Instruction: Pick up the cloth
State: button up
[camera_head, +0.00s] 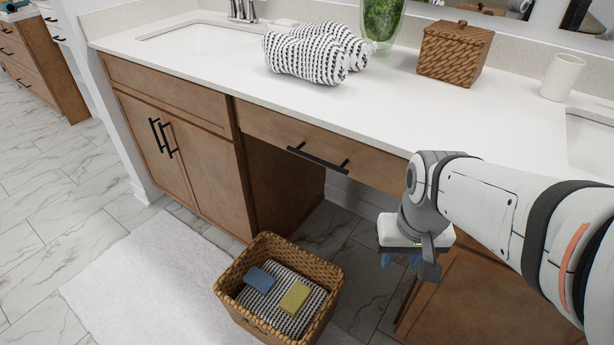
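A black-and-white striped cloth (258,301) lies in the bottom of a woven basket (332,283) on the floor. A blue sponge-like block (260,279) and a yellow one (294,297) rest on it and hide parts of it. Striped rolled cloths or towels (305,56) also lie on the white counter. My gripper (388,260) hangs right of the basket, in front of the counter, apart from both. Only small blue parts show below its body. The wrist hides the fingers, so I cannot tell whether it is open.
The white counter (210,65) has a brown wicker box (455,54), a green glass vase (382,22), a white cup (562,77) and a small soap-like block (285,22). A drawer handle (318,160) juts out above the basket. A white mat (150,285) lies left of it.

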aim_at(294, 301)
jog(key=k, duration=1.55)
jog(key=u, duration=0.35)
jog(key=i, duration=1.65)
jog(key=u, duration=0.1)
